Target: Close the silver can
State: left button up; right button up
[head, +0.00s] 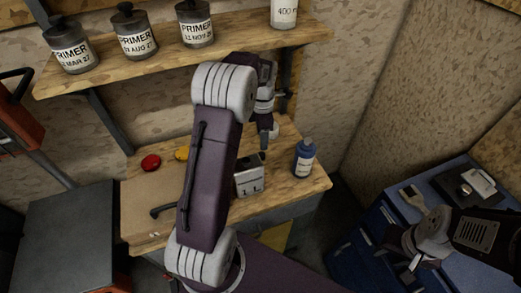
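A silver can (249,181) marked "1 L" stands upright on the wooden bench, partly hidden behind my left arm. A small dark piece (263,156) shows at its top right; I cannot tell whether it is a cap on the can. My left gripper (269,134) points down just above and behind the can, apart from it as far as I can see. Its fingers are too small and overlapped to read. My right gripper (404,250) is at the lower right, over the blue drawer cabinet and far from the can.
A blue bottle (304,160) stands right of the can. A red round item (151,162) and a yellow one (182,153) lie left. Above, a shelf (150,67) holds several labelled containers. A brush (412,197) lies on the blue cabinet (372,222).

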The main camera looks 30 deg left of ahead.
aim_at(262, 155)
pick_arm(q)
jog(key=shift+w, duration=0.15)
jog(key=shift+f, duration=1.95)
jog(key=f, duration=0.5)
jog(key=shift+a+f, duration=0.15)
jog(key=shift+a, duration=0.05)
grip_shut()
